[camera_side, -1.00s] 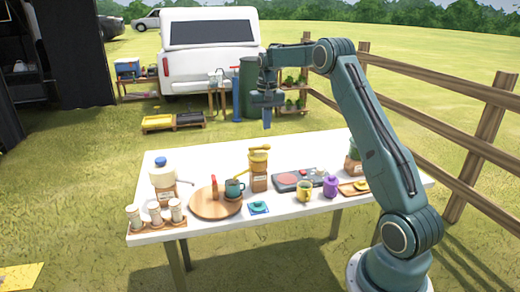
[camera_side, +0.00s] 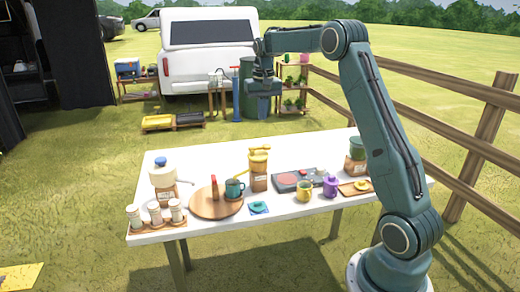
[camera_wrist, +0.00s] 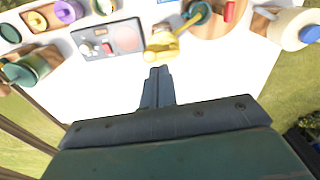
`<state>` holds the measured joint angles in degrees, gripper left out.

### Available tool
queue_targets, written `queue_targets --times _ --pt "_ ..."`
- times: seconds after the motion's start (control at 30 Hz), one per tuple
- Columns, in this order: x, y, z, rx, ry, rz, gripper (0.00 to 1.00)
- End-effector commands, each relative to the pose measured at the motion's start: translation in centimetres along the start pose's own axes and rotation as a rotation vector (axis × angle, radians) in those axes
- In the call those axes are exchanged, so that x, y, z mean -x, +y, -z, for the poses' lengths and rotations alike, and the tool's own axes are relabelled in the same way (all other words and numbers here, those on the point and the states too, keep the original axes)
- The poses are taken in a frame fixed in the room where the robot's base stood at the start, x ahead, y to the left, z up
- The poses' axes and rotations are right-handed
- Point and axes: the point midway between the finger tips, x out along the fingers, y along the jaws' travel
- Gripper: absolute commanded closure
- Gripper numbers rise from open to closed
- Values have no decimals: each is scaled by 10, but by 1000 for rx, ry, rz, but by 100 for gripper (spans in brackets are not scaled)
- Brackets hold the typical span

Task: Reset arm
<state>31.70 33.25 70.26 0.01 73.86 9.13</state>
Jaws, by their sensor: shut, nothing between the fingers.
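My gripper (camera_side: 263,106) is raised well above the far edge of the white table (camera_side: 300,222), with its fingers pointing down. In the wrist view my gripper (camera_wrist: 158,72) shows its fingers together, with nothing between them. The arm is bent high on the right side of the side view. No object touches the gripper.
On the table are a round wooden board (camera_side: 208,205), a teal mug (camera_side: 234,189), a yellow-topped canister (camera_side: 258,170), a yellow mug (camera_side: 304,191), a purple jar (camera_side: 330,186), a dark hotplate (camera_side: 290,181) and several jars. A wooden fence (camera_side: 450,140) stands at right.

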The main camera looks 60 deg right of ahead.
Motion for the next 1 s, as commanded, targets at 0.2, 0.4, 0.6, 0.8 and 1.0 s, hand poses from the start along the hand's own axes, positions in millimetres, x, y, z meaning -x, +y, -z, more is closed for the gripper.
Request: queue_targets --times 0.2,0.4,0.6,0.8,1.0 --pt "40 -29 -45 91 56 14 100" --pt "68 -48 -91 172 105 28 100" --pt "88 -61 -141 252 154 45 100" --pt "101 -67 -192 333 203 64 100" --pt "106 -67 -242 411 252 86 100"
